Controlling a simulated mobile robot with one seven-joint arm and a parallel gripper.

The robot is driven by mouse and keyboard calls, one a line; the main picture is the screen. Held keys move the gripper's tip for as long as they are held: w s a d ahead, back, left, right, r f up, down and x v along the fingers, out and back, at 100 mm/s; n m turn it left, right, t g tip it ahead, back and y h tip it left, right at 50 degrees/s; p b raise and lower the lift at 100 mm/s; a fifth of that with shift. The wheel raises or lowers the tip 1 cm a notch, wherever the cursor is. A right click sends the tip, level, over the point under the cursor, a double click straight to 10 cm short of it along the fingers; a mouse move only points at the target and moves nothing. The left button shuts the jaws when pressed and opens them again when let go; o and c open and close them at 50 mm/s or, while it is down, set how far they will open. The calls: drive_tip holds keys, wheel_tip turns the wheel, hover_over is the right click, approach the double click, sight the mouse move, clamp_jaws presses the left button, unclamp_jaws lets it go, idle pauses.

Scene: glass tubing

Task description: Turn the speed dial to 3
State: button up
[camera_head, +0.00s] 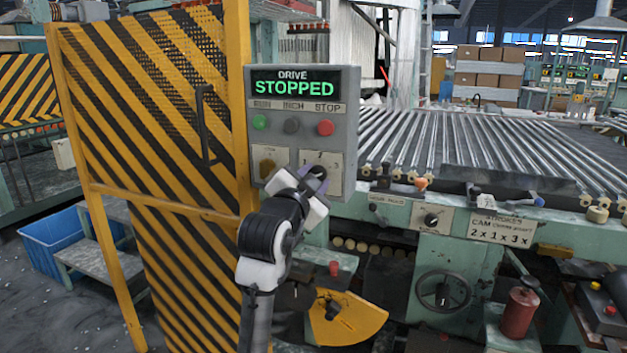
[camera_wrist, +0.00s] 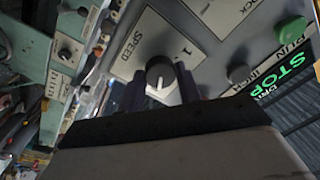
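The speed dial (camera_wrist: 160,73) is a dark round knob with a white pointer line. It sits on a pale plate marked SPEED (camera_wrist: 128,42), and a 1 shows beside it. In the wrist view the pointer runs toward the lower edge of the picture. My gripper (camera_wrist: 160,80) has one finger on each side of the dial, close to its edges; I cannot tell whether they touch it.
Above the plate are green (camera_head: 260,122), grey (camera_head: 291,125) and red (camera_head: 325,127) buttons. The display (camera_head: 295,82) reads DRIVE STOPPED. A second plate with a brass knob (camera_head: 267,166) is at left. A striped guard (camera_head: 165,140) stands left of the panel, and a roller bed (camera_head: 470,145) lies right.

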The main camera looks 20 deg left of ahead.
drive_tip(key=o, duration=0.5)
drive_tip(key=s, duration=0.4)
drive_tip(key=s+b, duration=0.1)
drive_tip(key=s, duration=0.4)
drive_tip(key=s+f, duration=0.1)
drive_tip(key=s, duration=0.3)
drive_tip(key=shift+s+b, duration=0.4)
